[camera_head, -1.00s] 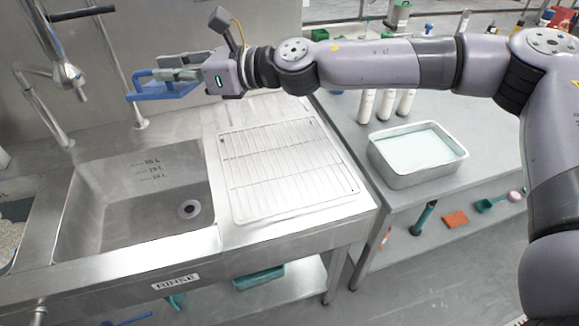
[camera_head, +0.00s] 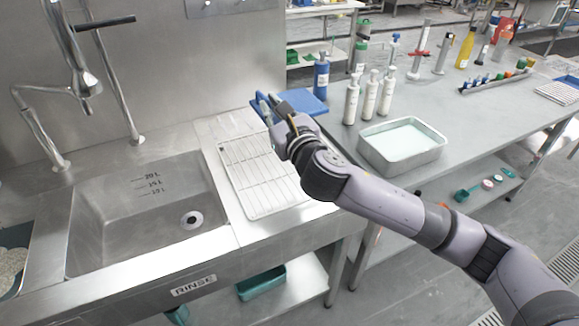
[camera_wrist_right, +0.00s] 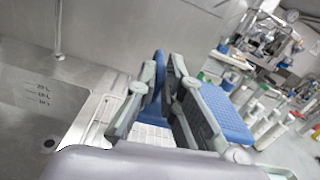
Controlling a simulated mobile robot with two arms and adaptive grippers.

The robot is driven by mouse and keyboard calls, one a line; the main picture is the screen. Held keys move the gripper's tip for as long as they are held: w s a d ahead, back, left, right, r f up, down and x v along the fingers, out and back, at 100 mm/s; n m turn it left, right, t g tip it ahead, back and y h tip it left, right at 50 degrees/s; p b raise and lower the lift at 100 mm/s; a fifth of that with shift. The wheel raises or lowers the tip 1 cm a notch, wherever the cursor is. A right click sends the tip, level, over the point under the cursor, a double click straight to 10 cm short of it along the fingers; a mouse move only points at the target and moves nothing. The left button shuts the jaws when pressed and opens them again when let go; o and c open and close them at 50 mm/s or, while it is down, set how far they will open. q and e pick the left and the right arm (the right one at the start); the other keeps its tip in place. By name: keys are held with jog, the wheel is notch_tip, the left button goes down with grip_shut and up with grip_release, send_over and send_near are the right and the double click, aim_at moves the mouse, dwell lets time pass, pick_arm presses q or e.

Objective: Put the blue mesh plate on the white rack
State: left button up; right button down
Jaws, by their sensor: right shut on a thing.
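The blue mesh plate (camera_head: 304,102) is held by my right gripper (camera_head: 268,106) above the back right corner of the counter. My right gripper (camera_wrist_right: 164,72) is shut on the plate's blue handle-like part, and the meshed part (camera_wrist_right: 229,118) lies to the right of the fingers in the wrist view. The white rack (camera_head: 250,178) lies flat and bare on the steel counter right of the sink. My right arm covers part of its right side. The rack also shows below the fingers in the wrist view (camera_wrist_right: 152,135). My left gripper is not in view.
The sink (camera_head: 145,225) is left of the rack. On the side table right of the rack stand a metal tray of pale liquid (camera_head: 402,146), white bottles (camera_head: 370,98) and a blue bottle (camera_head: 321,76). A tap (camera_head: 85,80) rises behind the sink.

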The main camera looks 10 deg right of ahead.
jog(key=shift+h, duration=0.3)
jog(key=f+b, duration=0.1)
jog(key=f, duration=0.4)
jog(key=f+b, duration=0.1)
jog(key=f, duration=1)
jog(key=shift+w+d+f+b, duration=0.1)
jog(key=shift+d+f+b, duration=0.1)
jog(key=shift+d+b, duration=0.2)
notch_tip(320, 180, down, 4)
jog(key=shift+a+f+b, duration=0.1)
jog(key=shift+b, duration=0.55)
jog(key=c, duration=2.2)
grip_release()
jog(key=shift+f, duration=0.15)
jog(key=o, duration=0.5)
